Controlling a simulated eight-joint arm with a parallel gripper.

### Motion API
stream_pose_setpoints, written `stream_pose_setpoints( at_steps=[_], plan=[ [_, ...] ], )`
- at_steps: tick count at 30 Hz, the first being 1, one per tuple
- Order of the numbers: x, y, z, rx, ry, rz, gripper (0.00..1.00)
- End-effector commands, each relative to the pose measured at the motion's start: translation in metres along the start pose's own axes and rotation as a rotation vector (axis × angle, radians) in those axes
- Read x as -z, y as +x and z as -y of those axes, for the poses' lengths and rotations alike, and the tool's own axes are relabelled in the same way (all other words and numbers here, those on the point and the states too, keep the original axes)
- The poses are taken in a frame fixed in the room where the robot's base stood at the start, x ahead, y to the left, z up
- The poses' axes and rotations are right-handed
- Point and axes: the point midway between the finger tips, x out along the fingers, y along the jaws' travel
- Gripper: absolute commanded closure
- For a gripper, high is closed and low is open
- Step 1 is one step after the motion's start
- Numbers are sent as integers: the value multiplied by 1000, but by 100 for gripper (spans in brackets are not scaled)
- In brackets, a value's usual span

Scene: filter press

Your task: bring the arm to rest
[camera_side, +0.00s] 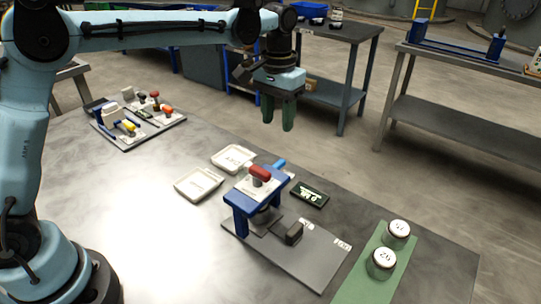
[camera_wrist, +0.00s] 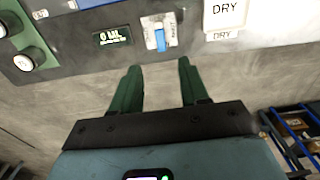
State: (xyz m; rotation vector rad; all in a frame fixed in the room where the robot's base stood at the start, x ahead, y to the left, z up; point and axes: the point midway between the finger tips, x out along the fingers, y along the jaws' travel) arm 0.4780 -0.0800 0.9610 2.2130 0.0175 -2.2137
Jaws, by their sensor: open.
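My gripper (camera_side: 278,122) hangs in the air past the far edge of the table, fingers pointing down. Its two green fingers are apart with nothing between them, and they show the same way in the wrist view (camera_wrist: 160,72). The blue press (camera_side: 240,222) with a red-topped handle (camera_side: 260,173) stands upright on the table, nearer the side camera than my gripper. My gripper touches nothing. The press shows from above in the wrist view (camera_wrist: 159,34), beyond the fingertips.
Two white trays (camera_side: 198,184) (camera_side: 232,158) lie left of the press. A dark display (camera_side: 310,194) lies beside it. Two white-lidded jars (camera_side: 398,229) (camera_side: 382,261) stand on a green mat (camera_side: 355,288). A tool board (camera_side: 127,143) lies at the table's far left. Floor is under my gripper.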

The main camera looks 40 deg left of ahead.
Motion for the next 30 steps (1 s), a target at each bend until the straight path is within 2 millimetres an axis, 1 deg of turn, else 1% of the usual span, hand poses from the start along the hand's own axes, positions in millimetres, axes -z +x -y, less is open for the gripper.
stream_pose_setpoints(
  at_steps=[5,8,10,15,20,25,30],
  plan=[
    [-4,-3,3,-2,0,-13,55],
    [-12,-11,9,-8,-1,-45,55],
    [-22,-18,15,-13,-1,-80,55],
    [-53,-32,32,-24,2,-182,55],
    [-84,-36,46,-29,5,-278,55],
    [-118,-32,60,-28,7,-380,55],
    [-150,-19,71,-22,10,-482,55]
  ],
)
